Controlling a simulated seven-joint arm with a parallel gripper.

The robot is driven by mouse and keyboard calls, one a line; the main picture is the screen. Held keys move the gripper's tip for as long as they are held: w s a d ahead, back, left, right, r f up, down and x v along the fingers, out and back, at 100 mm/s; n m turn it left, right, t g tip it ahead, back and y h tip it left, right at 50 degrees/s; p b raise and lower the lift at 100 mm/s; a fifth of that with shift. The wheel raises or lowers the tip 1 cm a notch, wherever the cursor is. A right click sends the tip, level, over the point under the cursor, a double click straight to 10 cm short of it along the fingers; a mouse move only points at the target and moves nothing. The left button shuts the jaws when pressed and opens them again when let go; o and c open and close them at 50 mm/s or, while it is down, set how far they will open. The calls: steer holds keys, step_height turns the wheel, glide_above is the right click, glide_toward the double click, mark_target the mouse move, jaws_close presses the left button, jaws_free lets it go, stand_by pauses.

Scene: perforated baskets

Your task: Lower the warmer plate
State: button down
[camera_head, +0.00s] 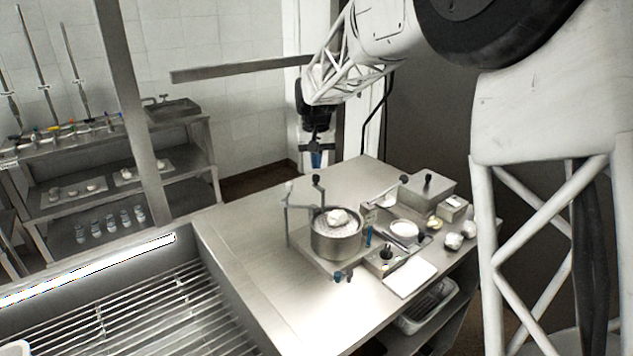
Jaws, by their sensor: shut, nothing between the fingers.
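My gripper (316,160) hangs at the end of my raised arm, above and behind the steel table, with its fingers pointing down. It looks shut and empty, with clear air between it and everything on the table. A round metal pot (336,240) with a pale lump (338,217) on top stands on a flat metal base (318,256), inside a frame with dark-knobbed posts (317,181). I cannot tell for sure which part is the warmer plate; this fixture or the small device (385,262) beside it may hold it.
Right of the pot are a shallow tray with a white dish (404,229), a lidded steel box (428,186), a white board (409,278) and several small round items (453,241). The table's (255,240) left side is bare. A slatted rack (130,330) lies at lower left.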

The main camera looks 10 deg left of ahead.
mark_target(316, 175)
steer(key=shift+f, duration=3.8)
stand_by(0.5)
steer(key=shift+r, duration=4.5)
